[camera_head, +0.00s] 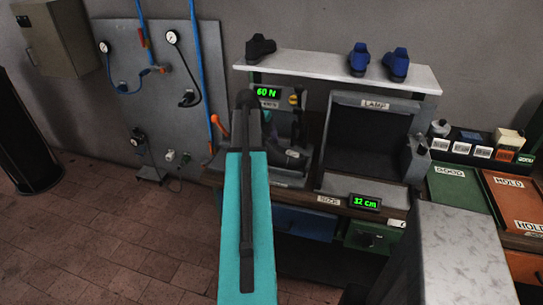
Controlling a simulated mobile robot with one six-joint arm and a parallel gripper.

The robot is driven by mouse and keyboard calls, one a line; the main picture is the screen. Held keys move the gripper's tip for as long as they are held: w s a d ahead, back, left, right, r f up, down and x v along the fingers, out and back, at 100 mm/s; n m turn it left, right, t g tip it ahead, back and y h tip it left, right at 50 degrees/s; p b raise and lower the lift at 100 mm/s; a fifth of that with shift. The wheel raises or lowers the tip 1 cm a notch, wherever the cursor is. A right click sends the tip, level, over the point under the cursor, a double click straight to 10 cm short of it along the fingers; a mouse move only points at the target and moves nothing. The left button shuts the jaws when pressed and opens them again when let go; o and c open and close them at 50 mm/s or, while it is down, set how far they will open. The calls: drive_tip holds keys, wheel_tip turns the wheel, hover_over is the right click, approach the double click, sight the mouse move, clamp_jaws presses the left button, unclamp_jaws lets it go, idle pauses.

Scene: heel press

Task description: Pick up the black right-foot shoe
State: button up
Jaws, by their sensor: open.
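A black shoe (260,47) sits on the left end of the white shelf (310,66) above the bench. A blue shoe (359,60) stands right of the shelf's middle. A dark blue and black shoe (396,65) stands beside it near the right end. I cannot tell which foot each shoe is for. My teal arm link rises through the middle of the view, in front of the bench's left part. I cannot make out my gripper's fingers; the arm seems to hide them. Nothing touches the shoes on the shelf.
Under the shelf are a green 60 N display (265,93), a partly hidden press (292,155) and a dark lamp box (366,140). A 32 cm display (364,202) is on the bench front. Green (460,187) and orange (515,200) trays lie right. A gauge panel (160,80) is left.

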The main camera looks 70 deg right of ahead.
drive_tip(key=shift+c, duration=0.4)
drive_tip(key=c, duration=1.3)
drive_tip(key=shift+r, duration=0.15)
drive_tip(key=shift+c, duration=0.2)
drive_tip(key=shift+w+r+p, duration=0.1)
drive_tip(key=shift+r+p, duration=0.35)
drive_tip(key=shift+r, duration=0.35)
drive_tip(key=shift+a+f+b, duration=0.1)
drive_tip(key=shift+f+b, duration=0.1)
drive_tip(key=shift+b, duration=0.2)
drive_tip(key=shift+a+f+h+b, duration=0.3)
drive_tip(key=shift+h+b, duration=0.3)
drive_tip(key=shift+b, duration=0.35)
drive_tip(key=b, duration=0.1)
drive_tip(key=h+b, duration=0.1)
drive_tip(key=b, duration=0.1)
drive_tip(key=shift+a+r, duration=0.1)
drive_tip(key=shift+a, duration=0.2)
drive_tip(key=shift+a+h+b, duration=0.15)
drive_tip(key=shift+h+b, duration=0.45)
drive_tip(key=shift+b, duration=0.15)
